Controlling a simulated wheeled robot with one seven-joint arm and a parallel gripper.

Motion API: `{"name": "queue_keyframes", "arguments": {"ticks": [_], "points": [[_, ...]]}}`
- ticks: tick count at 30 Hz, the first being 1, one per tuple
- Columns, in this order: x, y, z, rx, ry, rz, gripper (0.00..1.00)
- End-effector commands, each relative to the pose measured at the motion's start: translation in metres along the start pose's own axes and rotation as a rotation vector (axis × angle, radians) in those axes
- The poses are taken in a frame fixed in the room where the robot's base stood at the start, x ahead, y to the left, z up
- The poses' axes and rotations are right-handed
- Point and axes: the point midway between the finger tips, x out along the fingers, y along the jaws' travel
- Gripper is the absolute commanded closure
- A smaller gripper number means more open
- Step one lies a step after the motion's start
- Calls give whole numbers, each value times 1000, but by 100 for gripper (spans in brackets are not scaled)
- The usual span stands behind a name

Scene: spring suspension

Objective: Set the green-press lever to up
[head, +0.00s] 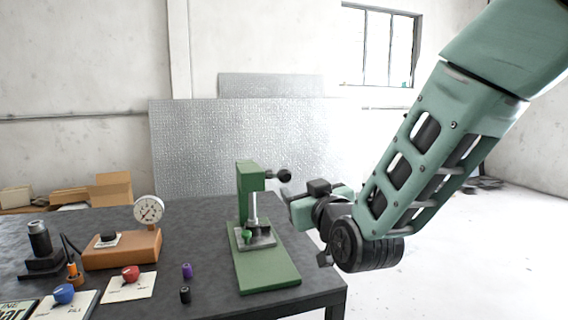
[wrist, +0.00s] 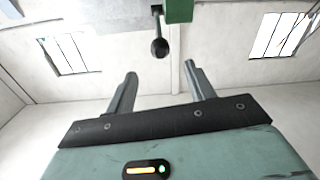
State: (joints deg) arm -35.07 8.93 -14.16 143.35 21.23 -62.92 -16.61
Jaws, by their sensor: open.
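The green press (head: 247,185) stands on the dark table near its right edge, on a green base plate. Its lever (head: 275,174) is a short arm ending in a black ball knob (head: 284,176), pointing right and roughly level at the press head. In the wrist view the lever's knob (wrist: 159,47) hangs in the picture beside the green press head (wrist: 179,10), ahead of my gripper. My gripper (wrist: 160,80) is open and empty, its two fingers apart and not touching the knob. In the head view my gripper (head: 288,198) is right of the press, just below the knob.
A dial gauge (head: 149,210) on an orange-brown block stands left of the press. Red (head: 131,273) and blue (head: 64,293) knobs on cards, small purple (head: 187,270) and black (head: 185,294) cylinders lie in front. Space right of the table is free.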

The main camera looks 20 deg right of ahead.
Motion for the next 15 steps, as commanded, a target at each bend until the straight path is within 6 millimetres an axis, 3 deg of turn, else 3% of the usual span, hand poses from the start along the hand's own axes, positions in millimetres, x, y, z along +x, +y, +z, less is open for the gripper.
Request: {"name": "queue_keyframes", "arguments": {"ticks": [9,15], "points": [[67,0,-1,-1,-1,1,46],[100,1,-2,0,0,1,46]]}}
